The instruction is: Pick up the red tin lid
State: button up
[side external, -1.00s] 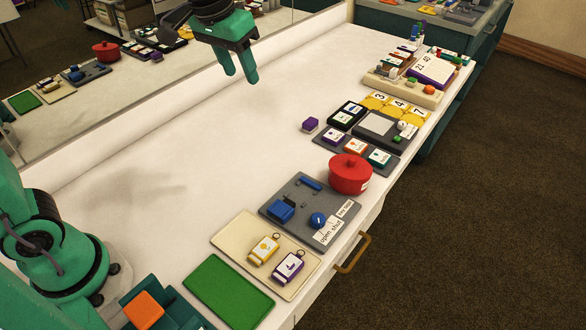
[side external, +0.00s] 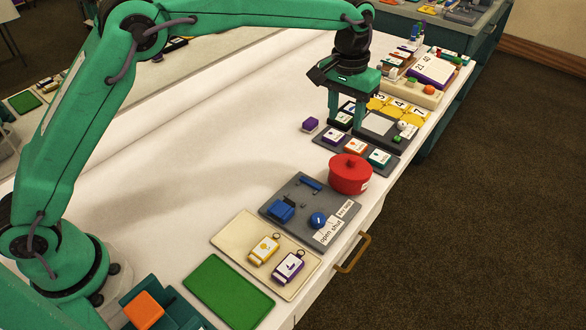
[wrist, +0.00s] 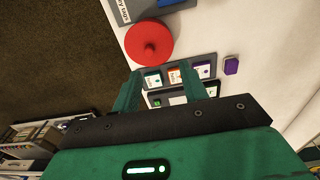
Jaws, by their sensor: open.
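The red tin (side external: 350,181) stands upright at the table's front edge, right of the grey board. Its round red lid (side external: 349,161) with a small knob sits on top. In the wrist view the lid (wrist: 137,44) is seen from above, just beyond the fingertips. My gripper (side external: 347,118) points down with its fingers apart and nothing between them. It is farther along the table than the tin, over the area of the card tray and dark panel, and does not touch the lid. My gripper's fingers (wrist: 160,76) also show in the wrist view.
A grey tray with coloured cards (side external: 355,147) and a dark panel (side external: 381,127) lie beyond the tin. A purple block (side external: 310,125) stands to their left. The grey board (side external: 286,215) with blue parts is close to the tin's left. The table's middle is clear.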

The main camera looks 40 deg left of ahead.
aim_at(352, 159)
jog(key=d+f, duration=0.1)
jog(key=w+d+f, duration=0.1)
jog(key=f, duration=0.1)
jog(key=shift+d+f, duration=0.2)
jog(key=shift+d, duration=0.15)
jog(key=shift+f, duration=1.3)
jog(key=shift+f, duration=2.6)
grip_shut()
